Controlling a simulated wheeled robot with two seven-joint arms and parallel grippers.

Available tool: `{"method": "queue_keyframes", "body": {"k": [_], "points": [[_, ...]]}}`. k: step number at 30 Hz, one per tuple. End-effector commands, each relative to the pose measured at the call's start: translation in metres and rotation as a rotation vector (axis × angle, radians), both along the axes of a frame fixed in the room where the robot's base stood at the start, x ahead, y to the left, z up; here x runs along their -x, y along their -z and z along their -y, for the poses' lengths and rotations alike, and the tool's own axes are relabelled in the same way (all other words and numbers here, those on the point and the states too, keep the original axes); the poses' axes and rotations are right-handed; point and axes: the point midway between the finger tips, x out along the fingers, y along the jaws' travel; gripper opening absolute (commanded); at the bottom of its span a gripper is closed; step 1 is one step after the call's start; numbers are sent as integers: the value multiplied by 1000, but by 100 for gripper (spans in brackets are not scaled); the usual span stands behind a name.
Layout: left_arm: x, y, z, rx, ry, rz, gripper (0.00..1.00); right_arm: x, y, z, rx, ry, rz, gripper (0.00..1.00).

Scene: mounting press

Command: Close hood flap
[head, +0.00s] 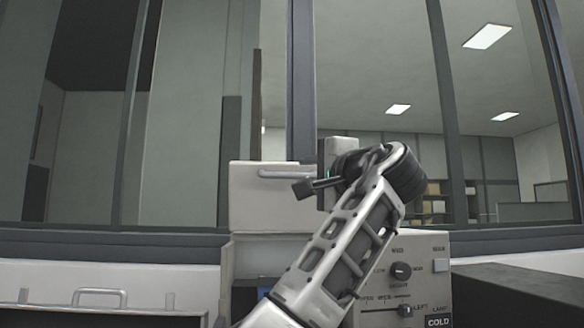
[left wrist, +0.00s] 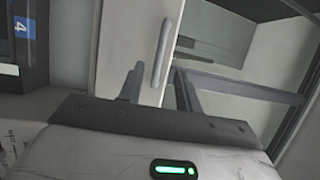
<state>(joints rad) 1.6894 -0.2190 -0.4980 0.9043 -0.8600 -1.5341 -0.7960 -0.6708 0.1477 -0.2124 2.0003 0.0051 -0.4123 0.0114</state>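The hood flap (head: 265,205) is a cream panel with a grey bar handle (head: 287,173) near its upper edge. It stands raised above a dark opening in the press. In the left wrist view the flap (left wrist: 119,45) shows ahead, with its handle (left wrist: 161,53) beyond and between the finger lines. My left gripper (head: 303,188) is at the flap's right side, just below the handle in the picture. Whether a finger touches the flap cannot be told. My right gripper is not in view.
The press's control panel (head: 420,268) with black knobs is at the lower right, partly behind my left arm. A dark block (head: 515,290) lies right of it. A pale unit with a handle (head: 99,293) is at lower left. Windows stand behind.

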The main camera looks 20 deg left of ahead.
Motion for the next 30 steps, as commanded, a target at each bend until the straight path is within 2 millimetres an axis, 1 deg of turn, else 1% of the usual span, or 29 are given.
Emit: {"method": "queue_keyframes", "body": {"k": [1,3,9,15,23,24,26,27,30], "points": [[-8,-5,-10,0,-3,-3,34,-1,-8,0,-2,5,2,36],[-18,-7,-20,0,-3,-2,34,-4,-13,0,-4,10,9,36],[-40,-10,-41,0,-2,-1,34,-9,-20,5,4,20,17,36],[-49,-9,-49,0,1,0,34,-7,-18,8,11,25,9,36],[-50,-8,-50,0,2,1,34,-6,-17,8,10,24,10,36],[-50,-8,-50,0,2,1,29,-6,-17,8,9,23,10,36],[-50,-8,-50,0,1,1,12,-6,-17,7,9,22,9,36],[-50,-8,-50,0,1,1,1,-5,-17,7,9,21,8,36],[-49,-8,-50,0,1,1,0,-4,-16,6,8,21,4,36]]}}
